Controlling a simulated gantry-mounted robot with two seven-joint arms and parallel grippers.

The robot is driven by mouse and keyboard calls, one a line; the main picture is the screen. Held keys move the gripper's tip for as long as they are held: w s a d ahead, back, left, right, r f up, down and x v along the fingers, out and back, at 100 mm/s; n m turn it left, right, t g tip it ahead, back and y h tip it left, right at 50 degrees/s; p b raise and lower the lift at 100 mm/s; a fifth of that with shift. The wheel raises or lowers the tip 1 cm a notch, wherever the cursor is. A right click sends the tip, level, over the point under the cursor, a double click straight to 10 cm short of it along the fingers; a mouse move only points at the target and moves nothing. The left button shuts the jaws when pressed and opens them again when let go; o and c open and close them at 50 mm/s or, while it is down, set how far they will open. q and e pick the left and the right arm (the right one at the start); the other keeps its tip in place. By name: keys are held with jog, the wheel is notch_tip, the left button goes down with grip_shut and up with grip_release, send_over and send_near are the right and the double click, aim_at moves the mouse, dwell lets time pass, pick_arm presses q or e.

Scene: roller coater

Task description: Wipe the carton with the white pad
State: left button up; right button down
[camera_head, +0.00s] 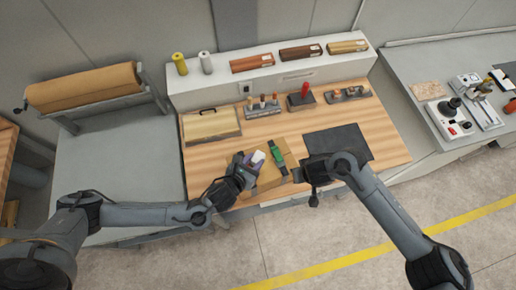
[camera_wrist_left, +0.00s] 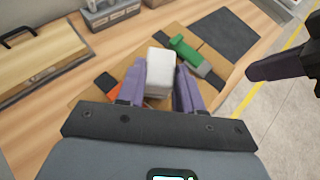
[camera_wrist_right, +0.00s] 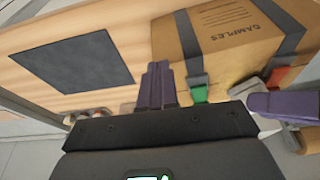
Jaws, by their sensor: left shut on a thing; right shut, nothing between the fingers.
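The brown carton (camera_head: 268,178) lies on the wooden bench top near its front edge, with dark straps around it. It also shows in the left wrist view (camera_wrist_left: 217,62) and, with printed lettering, in the right wrist view (camera_wrist_right: 225,50). My left gripper (camera_head: 250,162) is shut on the white pad (camera_wrist_left: 160,72), over the carton's top; whether the pad touches it I cannot tell. A green piece (camera_head: 277,157) sits on one strap. My right gripper (camera_wrist_right: 160,85) is shut and empty, just right of the carton, fingertips near its side. An orange piece (camera_wrist_left: 113,92) is partly hidden by the left gripper.
A dark mat (camera_head: 338,145) lies right of the carton. A flat wooden case (camera_head: 211,126) with a black handle lies behind left. Tool holders (camera_head: 263,106) stand along the back, below a white shelf (camera_head: 280,80). Bare wood shows between case and carton.

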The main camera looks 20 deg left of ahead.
aim_at(253, 165)
pick_arm(q)
jog(key=shift+f+b, duration=0.65)
jog(key=shift+f, duration=0.05)
pick_arm(e)
jog(key=shift+f, duration=1.55)
